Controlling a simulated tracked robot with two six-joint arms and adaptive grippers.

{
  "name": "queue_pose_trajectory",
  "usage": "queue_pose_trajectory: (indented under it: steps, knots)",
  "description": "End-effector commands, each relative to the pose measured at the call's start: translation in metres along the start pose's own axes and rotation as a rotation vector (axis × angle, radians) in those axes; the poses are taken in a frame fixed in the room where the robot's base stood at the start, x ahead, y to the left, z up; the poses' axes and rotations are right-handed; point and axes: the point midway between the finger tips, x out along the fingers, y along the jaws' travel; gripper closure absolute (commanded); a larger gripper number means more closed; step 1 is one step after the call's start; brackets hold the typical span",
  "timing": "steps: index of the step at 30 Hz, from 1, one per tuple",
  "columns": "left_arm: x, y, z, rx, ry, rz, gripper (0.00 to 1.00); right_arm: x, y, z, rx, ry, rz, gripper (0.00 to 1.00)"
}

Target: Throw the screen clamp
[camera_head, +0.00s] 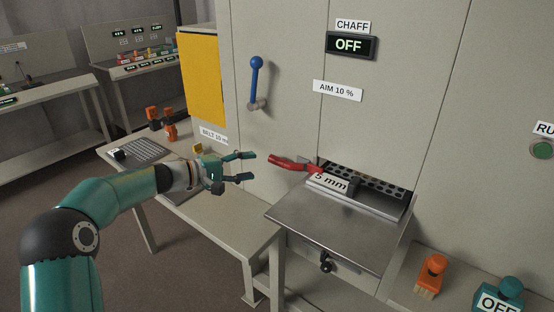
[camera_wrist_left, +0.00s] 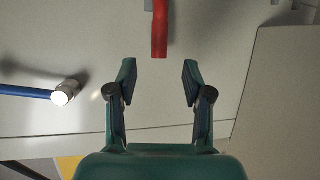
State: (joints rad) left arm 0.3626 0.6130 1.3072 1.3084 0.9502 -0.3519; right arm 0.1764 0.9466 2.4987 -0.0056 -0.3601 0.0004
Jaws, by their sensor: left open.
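The screen clamp's red handle (camera_head: 290,163) sticks out to the left from the slot of the metal machine, beside a perforated screen (camera_head: 372,186) with a "5 mm" label (camera_head: 330,182). In the left wrist view the red handle (camera_wrist_left: 160,30) hangs from the top, just beyond the fingertips and roughly centred between them. My left gripper (camera_head: 250,166) is open and empty, a little left of the handle's end and apart from it. It also shows open in the left wrist view (camera_wrist_left: 158,75). My right gripper is not in view.
A blue lever (camera_head: 256,80) is on the panel above; it also shows in the left wrist view (camera_wrist_left: 28,92). A "CHAFF" display (camera_head: 350,45) reads OFF. A steel cover (camera_head: 335,228) lies below the screen. A bench (camera_head: 225,222) is below my arm.

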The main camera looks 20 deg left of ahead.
Motion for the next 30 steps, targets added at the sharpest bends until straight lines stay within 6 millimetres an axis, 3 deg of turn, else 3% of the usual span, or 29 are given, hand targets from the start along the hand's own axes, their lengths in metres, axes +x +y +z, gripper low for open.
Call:
queue_pose_trajectory:
  steps: [6,13,18,28,30]
  knots:
    - [0.049,0.002,0.002,-0.001,-0.004,-0.001,0.49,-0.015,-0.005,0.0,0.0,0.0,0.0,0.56]
    - [0.086,0.001,0.0,-0.002,0.0,-0.002,0.49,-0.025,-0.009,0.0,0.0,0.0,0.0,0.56]
    - [0.099,0.0,0.0,-0.001,0.0,-0.001,0.49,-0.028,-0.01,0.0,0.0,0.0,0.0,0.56]
    - [0.101,-0.001,0.0,-0.001,0.001,-0.001,0.49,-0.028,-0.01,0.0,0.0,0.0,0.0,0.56]
    - [0.101,-0.001,0.0,-0.001,0.001,-0.001,0.61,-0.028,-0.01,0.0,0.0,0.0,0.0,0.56]
